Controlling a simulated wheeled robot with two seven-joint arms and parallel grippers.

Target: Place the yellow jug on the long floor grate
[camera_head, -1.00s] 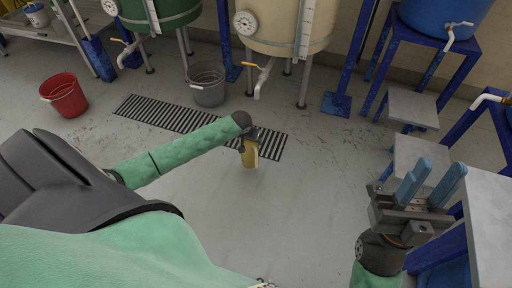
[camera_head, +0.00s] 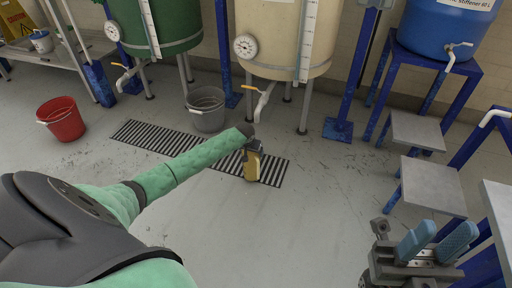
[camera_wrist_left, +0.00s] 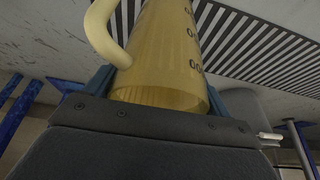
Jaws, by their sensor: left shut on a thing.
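The yellow jug (camera_head: 252,166) is in my left gripper (camera_head: 250,148), near the right end of the long floor grate (camera_head: 165,140). In the left wrist view the jug (camera_wrist_left: 165,50) stands between the blue fingers, with its handle on the left and dark marks on its side. The grate (camera_wrist_left: 255,45) shows beyond it there. Whether the jug touches the grate or is just above it, I cannot tell. My right gripper (camera_head: 438,243) is empty at the lower right, its two blue fingers apart.
A grey bucket (camera_head: 207,110) stands behind the grate, and a red bucket (camera_head: 61,119) stands to the left. A cream tank (camera_head: 290,40) and a green tank (camera_head: 155,25) stand on legs behind. Blue-framed steps (camera_head: 433,187) are at the right. The floor in front is clear.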

